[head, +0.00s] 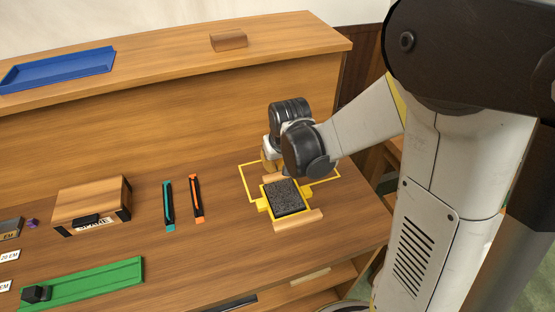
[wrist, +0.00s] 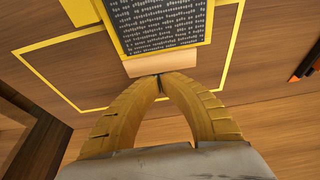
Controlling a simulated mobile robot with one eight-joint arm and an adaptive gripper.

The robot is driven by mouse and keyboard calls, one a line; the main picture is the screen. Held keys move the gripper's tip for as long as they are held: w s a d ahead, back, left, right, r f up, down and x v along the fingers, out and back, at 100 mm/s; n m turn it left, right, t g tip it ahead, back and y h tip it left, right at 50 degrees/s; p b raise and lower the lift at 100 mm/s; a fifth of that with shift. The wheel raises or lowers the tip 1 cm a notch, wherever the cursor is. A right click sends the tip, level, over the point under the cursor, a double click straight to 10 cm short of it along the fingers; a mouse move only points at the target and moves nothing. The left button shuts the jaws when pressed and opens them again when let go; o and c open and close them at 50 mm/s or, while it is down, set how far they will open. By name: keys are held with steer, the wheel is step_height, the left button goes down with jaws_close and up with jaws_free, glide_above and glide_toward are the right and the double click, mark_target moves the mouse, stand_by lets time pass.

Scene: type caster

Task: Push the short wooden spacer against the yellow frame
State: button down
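The short wooden spacer (wrist: 160,64) lies along the near edge of the dark type block (wrist: 150,25) in the wrist view. In the head view the spacer (head: 275,178) shows at the back of the block (head: 285,197), partly behind my wrist. The yellow frame (wrist: 226,30) has bars along both sides of the block. My gripper (wrist: 160,78) is shut and empty, its fingertips together right at the spacer's outer edge. I cannot tell whether they touch. A longer wooden strip (head: 298,220) lies at the block's front.
A thin yellow outline (head: 335,168) surrounds the back of the frame on the table. Teal (head: 168,205) and orange (head: 197,198) tools lie left of it. A wooden box (head: 92,200) and green tray (head: 85,284) stand farther left. A raised ledge (head: 170,65) runs behind.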

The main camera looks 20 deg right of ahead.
steer(key=v, duration=1.2)
steer(key=t, duration=0.3)
glide_toward(281, 178)
steer(key=s+f+v, duration=0.1)
steer(key=v, duration=0.8)
steer(key=shift+s+d+r, duration=0.1)
steer(key=shift+s+r, duration=0.1)
steer(key=shift+s, duration=0.45)
